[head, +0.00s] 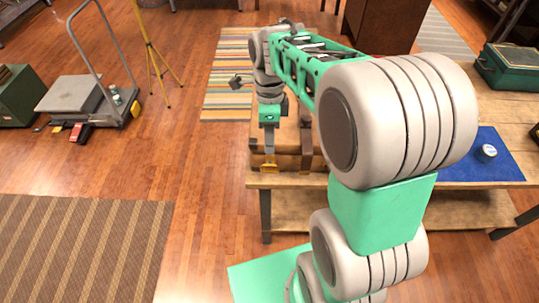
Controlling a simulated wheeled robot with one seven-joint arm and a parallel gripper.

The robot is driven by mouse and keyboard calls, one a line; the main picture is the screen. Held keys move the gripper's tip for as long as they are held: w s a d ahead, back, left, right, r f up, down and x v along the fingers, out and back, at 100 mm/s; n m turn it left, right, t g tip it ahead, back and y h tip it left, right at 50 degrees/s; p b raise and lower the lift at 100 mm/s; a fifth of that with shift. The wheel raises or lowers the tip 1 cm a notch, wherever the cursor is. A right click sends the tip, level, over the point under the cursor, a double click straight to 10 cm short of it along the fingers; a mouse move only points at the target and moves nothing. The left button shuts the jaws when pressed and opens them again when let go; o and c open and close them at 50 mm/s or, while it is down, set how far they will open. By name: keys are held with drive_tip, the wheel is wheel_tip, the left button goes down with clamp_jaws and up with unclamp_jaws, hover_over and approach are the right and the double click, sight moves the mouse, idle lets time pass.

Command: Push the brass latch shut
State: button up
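A small brass latch (269,166) shows on the front of a wooden chest (289,162) with dark straps, near the left end of a wooden table. The latch is small in the picture, and I cannot tell how far it is from shut. My gripper (269,154) points down just above the latch, at the chest's front. I cannot tell whether it touches the latch. Its fingers look like one narrow shape, so their opening cannot be made out.
The wooden table (277,182) has a lower shelf. On its right are a blue mat (500,165), a small round tin (486,153) and a green case (507,68). A platform trolley (75,97) and yellow tripod (152,50) stand left. The floor left of the table is open.

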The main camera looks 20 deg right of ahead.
drive_tip(key=p, duration=0.1)
hover_over(269, 159)
drive_tip(key=s+a, duration=0.1)
drive_tip(key=s, duration=0.3)
drive_tip(key=f, duration=0.7)
drive_tip(key=shift+w+f, duration=0.15)
drive_tip(key=shift+w, duration=0.05)
drive_tip(key=shift+c, duration=0.4)
clamp_jaws()
